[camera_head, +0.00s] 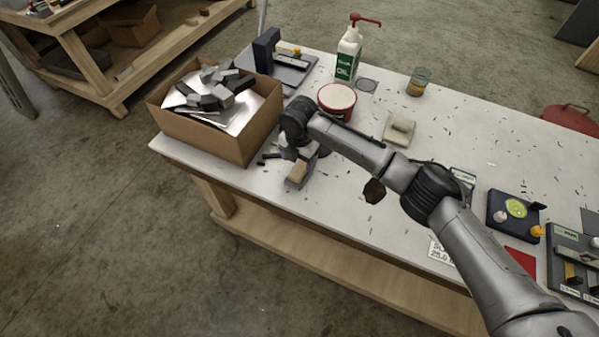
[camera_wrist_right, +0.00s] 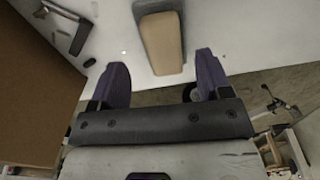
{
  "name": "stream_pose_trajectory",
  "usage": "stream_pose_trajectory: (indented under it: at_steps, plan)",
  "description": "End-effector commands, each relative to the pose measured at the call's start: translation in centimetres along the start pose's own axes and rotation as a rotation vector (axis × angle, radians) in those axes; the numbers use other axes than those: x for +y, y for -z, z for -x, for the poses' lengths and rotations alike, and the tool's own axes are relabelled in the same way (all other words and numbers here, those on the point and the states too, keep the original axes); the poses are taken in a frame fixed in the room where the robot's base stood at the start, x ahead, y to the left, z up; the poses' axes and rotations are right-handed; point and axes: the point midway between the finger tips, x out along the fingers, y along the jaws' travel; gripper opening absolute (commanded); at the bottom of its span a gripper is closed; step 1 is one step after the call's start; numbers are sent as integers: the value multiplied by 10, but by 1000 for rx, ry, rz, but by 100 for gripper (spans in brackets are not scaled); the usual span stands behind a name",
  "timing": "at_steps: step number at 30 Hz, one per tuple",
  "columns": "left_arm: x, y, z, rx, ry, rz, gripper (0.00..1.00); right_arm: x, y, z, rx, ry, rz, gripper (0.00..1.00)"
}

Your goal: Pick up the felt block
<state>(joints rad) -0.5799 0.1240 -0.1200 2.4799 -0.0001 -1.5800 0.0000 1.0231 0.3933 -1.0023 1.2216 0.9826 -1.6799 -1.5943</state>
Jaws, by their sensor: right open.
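The felt block (camera_head: 299,173), as I take it, is a tan oblong on a grey base, lying near the front edge of the white table. It also shows in the right wrist view (camera_wrist_right: 162,42), at the top centre. My right gripper (camera_head: 298,154) is over the block's far end in the head view. In the right wrist view the gripper (camera_wrist_right: 161,68) is open, with one dark finger on each side and the block ahead, roughly between their lines. I see no contact with it. My left gripper is not in view.
A cardboard box (camera_head: 206,139) of metal offcuts stands left of the block. A red-rimmed tub (camera_head: 337,101), a pump bottle (camera_head: 348,53) and a glass jar (camera_head: 418,82) stand behind. A pale block (camera_head: 399,130) lies to the right. Dark shavings litter the table (camera_head: 330,205).

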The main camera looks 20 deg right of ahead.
Motion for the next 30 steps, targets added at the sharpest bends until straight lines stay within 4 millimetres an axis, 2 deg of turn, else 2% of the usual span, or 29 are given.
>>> stream_pose_trajectory:
  at_steps: [9, 17, 30]
  plan:
    - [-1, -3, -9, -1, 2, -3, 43, -4, 4, -40, 0, 1, -1, 71]
    - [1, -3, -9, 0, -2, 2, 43, -4, 4, -42, -1, 0, 0, 71]
    - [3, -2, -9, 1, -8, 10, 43, -4, 4, -42, -1, 0, 0, 29]
